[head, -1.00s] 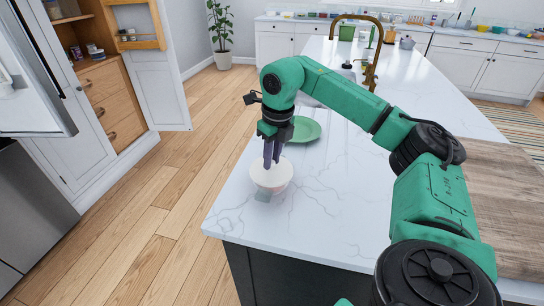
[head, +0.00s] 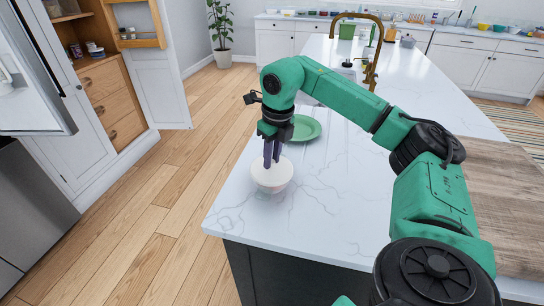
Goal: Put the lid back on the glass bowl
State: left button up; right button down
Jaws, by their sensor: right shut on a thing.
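The white lid (head: 271,172) is at the near left end of the marble island, directly above the glass bowl (head: 272,189). Only a little of the bowl shows below the lid. The lid looks level and at the bowl's rim; I cannot tell whether it is fully seated. My right gripper (head: 272,162) points down from above, its dark fingers shut on the top of the lid. The fingertips and grip point are too small to see clearly. My left gripper is not in view.
A green plate (head: 304,129) lies on the island (head: 330,205) just behind the gripper. A wooden board (head: 500,195) covers the right side. The brass faucet (head: 370,60) stands farther back. The island's left edge is close to the bowl; marble to the right is clear.

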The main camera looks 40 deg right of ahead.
dwell(0.4)
jog(key=shift+c, duration=0.9)
grip_release()
notch_tip(320, 180, up, 7)
jog(key=p, duration=0.6)
jog(key=shift+p, duration=0.4)
grip_shut()
